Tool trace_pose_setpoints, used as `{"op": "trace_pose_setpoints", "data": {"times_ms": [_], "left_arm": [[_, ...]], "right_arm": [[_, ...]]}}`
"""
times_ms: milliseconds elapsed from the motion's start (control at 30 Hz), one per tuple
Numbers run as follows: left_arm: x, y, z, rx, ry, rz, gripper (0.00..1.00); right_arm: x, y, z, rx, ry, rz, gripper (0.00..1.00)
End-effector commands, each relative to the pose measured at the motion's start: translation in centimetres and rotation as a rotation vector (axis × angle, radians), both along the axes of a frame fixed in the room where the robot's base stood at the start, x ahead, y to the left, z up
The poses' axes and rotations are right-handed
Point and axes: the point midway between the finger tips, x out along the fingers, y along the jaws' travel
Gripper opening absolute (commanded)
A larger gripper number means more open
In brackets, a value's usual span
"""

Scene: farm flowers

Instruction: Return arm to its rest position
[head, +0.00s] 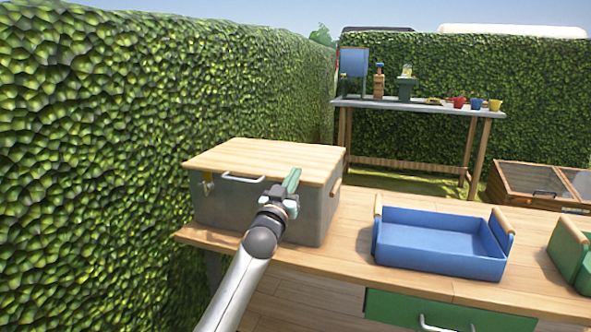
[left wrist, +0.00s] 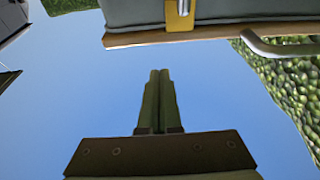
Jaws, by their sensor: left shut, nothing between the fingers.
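My left gripper (head: 292,180) is in front of a grey box (head: 312,219) with a closed wooden lid (head: 262,158), at about lid height. Its two green fingers are shut together with nothing between them, as the left wrist view (left wrist: 158,100) also shows. In that view the box's lid edge (left wrist: 140,39) and a yellow latch (left wrist: 180,14) are at the top, with sky between them and the fingers. I cannot tell whether the gripper touches the box. My right gripper is not in view.
A blue tray (head: 440,263) with wooden handles stands on the wooden table (head: 350,254) to the right. A green tray (head: 577,254) is at the right edge. A hedge (head: 120,120) runs close along the left. A bench (head: 420,105) with pots stands at the back.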

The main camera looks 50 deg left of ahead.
Motion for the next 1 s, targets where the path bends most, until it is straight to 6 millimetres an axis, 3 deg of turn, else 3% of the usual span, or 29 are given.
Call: {"op": "trace_pose_setpoints", "data": {"times_ms": [200,400,800,867,967,1000], "left_arm": [[-3.2,-1.6,-2.7,0.001,-0.002,0.001,0.0],[-4.9,-2.5,-4.2,0.004,-0.005,0.003,0.0],[-5.4,-3.1,-4.5,0.014,-0.007,-0.005,0.0],[-5.2,-4.2,-4.4,0.034,-0.008,-0.026,0.0],[-5.0,-8.4,-4.0,0.109,-0.015,-0.108,0.0],[-5.0,-10.8,-3.9,0.149,-0.022,-0.156,0.0]], "right_arm": [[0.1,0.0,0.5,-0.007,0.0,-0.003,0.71],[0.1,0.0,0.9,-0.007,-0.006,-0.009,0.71],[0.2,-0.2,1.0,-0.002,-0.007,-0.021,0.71],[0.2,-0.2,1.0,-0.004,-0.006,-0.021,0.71],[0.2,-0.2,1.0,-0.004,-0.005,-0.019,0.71],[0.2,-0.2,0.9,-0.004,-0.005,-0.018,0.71]]}}
